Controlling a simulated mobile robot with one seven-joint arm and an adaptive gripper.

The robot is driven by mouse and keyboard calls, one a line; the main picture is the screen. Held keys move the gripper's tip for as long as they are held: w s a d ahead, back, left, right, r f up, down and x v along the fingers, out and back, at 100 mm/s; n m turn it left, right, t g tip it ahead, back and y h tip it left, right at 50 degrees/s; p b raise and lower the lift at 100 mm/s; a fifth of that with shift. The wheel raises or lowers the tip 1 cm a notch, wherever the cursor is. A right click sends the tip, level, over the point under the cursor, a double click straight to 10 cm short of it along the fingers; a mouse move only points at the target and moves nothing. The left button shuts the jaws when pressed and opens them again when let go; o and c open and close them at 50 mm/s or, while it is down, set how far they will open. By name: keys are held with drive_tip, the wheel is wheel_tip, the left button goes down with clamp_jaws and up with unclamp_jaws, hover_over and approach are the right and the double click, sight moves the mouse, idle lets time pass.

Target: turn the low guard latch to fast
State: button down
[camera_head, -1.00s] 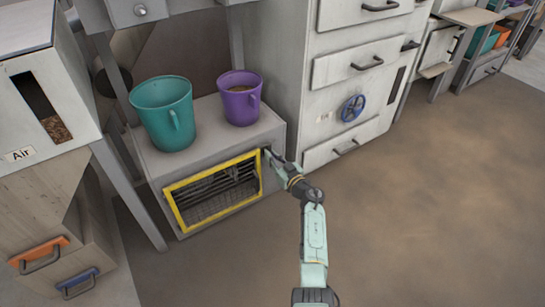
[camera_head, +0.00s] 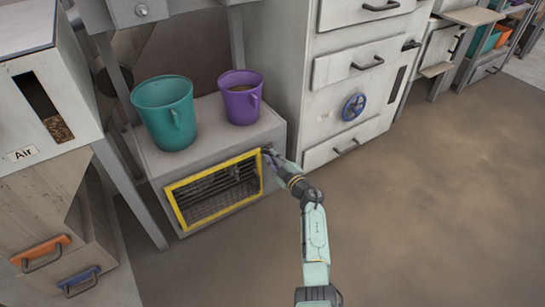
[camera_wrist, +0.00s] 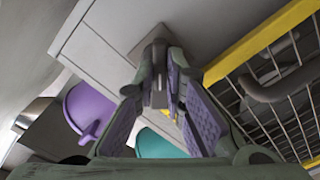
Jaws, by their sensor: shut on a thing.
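The guard is a yellow-framed wire grille (camera_head: 180,213) on the front of a low grey box; its corner also shows in the wrist view (camera_wrist: 262,41). The low guard latch (camera_wrist: 155,68) is a small grey piece beside the frame's upper right corner. My gripper (camera_head: 270,156) is at that corner in the head view and mostly hides the latch there. In the wrist view my gripper (camera_wrist: 163,95) has its fingers on both sides of the latch, shut on it. The latch's exact angle is hard to tell.
A teal mug (camera_head: 165,115) and a purple mug (camera_head: 240,98) stand on top of the grey box (camera_head: 205,158). A white drawer cabinet (camera_head: 330,105) with a blue handwheel (camera_head: 353,107) stands close on the right. The floor (camera_head: 430,200) to the right is clear.

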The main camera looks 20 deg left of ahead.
drive_tip(key=shift+f+n+b, duration=0.2)
drive_tip(key=shift+n+b, duration=0.85)
drive_tip(key=shift+n, duration=3.15)
drive_tip(key=c, duration=1.7)
unclamp_jaws()
drive_tip(key=shift+o, duration=0.2)
